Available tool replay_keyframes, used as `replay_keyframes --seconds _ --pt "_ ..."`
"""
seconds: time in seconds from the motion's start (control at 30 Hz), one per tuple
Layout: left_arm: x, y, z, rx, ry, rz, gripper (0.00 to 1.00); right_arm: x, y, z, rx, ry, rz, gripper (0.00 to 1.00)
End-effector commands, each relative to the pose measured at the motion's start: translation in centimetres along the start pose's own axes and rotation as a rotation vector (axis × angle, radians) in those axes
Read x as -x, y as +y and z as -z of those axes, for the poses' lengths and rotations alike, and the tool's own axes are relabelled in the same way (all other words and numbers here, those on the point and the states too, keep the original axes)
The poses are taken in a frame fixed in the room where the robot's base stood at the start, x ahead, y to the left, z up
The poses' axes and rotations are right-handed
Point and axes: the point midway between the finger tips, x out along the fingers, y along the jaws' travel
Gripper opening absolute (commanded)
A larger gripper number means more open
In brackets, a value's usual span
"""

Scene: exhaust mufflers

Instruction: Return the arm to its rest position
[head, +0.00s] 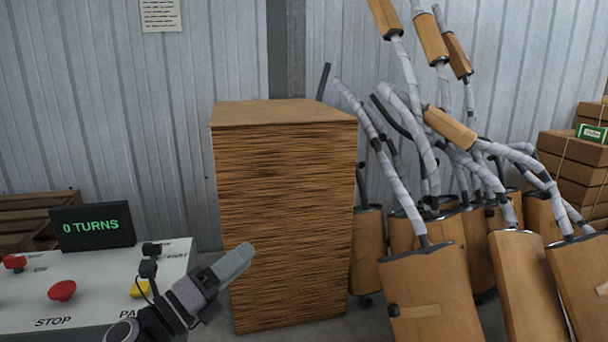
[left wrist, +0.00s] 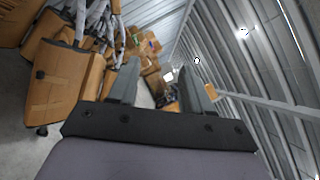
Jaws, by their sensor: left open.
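My left gripper (head: 238,262) is raised at the lower middle of the head view, in front of the tall wood-grained block and beside the control panel. Its two fingers show apart in the left wrist view (left wrist: 155,85), with nothing between them. It is open and empty, touching nothing that I can see. My right gripper is not in either view.
A white control panel (head: 100,290) with a red stop button (head: 62,291) and a "0 TURNS" display (head: 92,227) stands at left. A tall wood-grained block (head: 285,210) stands in the middle. Wrapped mufflers (head: 430,290) crowd the right, near stacked boxes (head: 575,165).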

Motion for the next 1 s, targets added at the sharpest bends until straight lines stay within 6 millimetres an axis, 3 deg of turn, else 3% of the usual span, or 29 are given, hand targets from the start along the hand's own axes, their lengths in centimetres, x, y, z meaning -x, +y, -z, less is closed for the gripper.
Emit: replay_keyframes --seconds 0.17,0.33,0.47,0.6,0.8,1.0 --pt "3.5 2.0 -0.2 0.41 -0.294 -0.128 0.49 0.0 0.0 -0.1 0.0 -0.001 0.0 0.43" --pt "8.9 5.3 0.8 0.79 -0.565 -0.298 0.49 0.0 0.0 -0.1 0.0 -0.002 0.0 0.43" --pt "13.9 7.6 3.1 1.061 -0.761 -0.448 0.49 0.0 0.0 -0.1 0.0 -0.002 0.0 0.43" --pt "19.9 9.2 6.9 1.332 -0.972 -0.637 0.49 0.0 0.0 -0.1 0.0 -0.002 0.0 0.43" --pt "27.7 8.8 12.8 1.622 -1.229 -0.907 0.49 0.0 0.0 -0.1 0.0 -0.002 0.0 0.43" --pt "32.8 6.8 17.2 1.779 -1.401 -1.117 0.49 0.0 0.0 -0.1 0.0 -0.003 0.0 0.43"
